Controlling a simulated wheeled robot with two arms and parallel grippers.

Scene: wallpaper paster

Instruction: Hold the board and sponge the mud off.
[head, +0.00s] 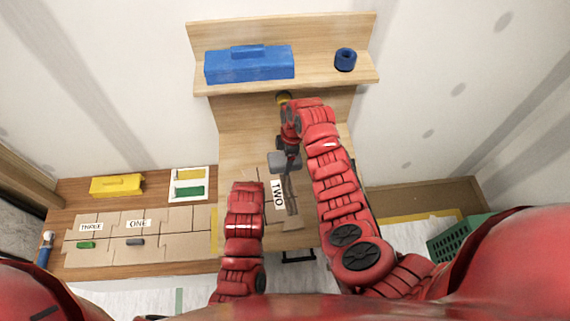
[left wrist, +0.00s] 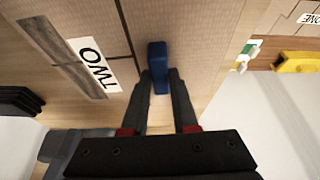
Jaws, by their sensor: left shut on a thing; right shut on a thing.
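The board (head: 268,195) lies on the wooden stand, labelled "TWO". A dark muddy streak (head: 291,190) runs beside the label, and it also shows in the left wrist view (left wrist: 62,55). My left gripper (left wrist: 158,80) is shut on the board's blue handle (left wrist: 157,55), with one finger on each side. In the head view my left forearm hides that gripper and the handle. My right gripper (head: 290,156) is shut on a grey block, seemingly the sponge (head: 280,163), at the board's far end. A grey piece shows at the lower left of the left wrist view; contact with the board is unclear.
A blue toolbox (head: 249,65) and a blue roll (head: 345,60) stand on the shelf (head: 310,83). The left table holds a yellow box (head: 117,184), a white tray (head: 189,183) and boards "THREE" and "ONE" (head: 155,215). A green crate (head: 455,240) is at the right.

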